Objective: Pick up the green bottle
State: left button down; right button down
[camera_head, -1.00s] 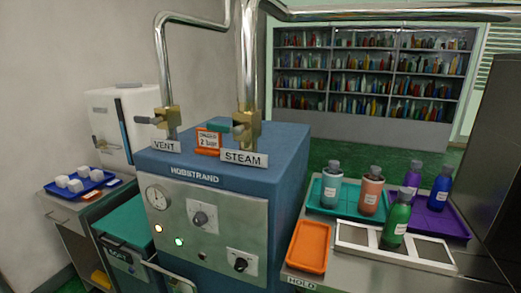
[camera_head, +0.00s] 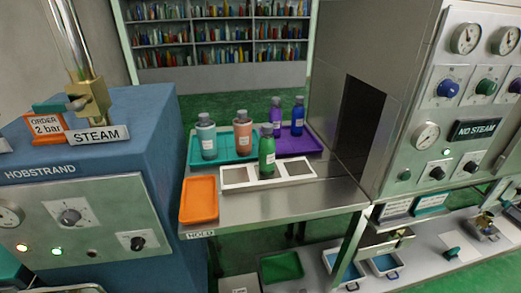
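The green bottle (camera_head: 267,152) stands upright in the middle of a white-framed tray (camera_head: 236,185) with grey panels, on a metal table (camera_head: 320,197). Neither of my grippers is in the head view.
Behind it, a teal tray (camera_head: 195,152) holds a grey-blue bottle (camera_head: 207,137) and a salmon bottle (camera_head: 242,134). A purple tray (camera_head: 312,143) holds purple and blue bottles. An empty orange tray (camera_head: 199,200) lies front left. A blue machine (camera_head: 150,130) stands left, a grey machine (camera_head: 425,110) right.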

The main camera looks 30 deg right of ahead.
aim_at(266, 143)
jog(key=i+j+z, duration=0.1)
jog(key=z, duration=0.35)
jog(key=i+j+z, duration=0.1)
jog(key=z, duration=0.4)
jog(key=j+z, duration=0.15)
jog(key=z, duration=0.3)
jog(key=j+z, duration=0.2)
jog(key=z, duration=0.25)
jog(key=j+z, duration=0.2)
jog(key=z, duration=0.25)
jog(key=i, duration=0.05)
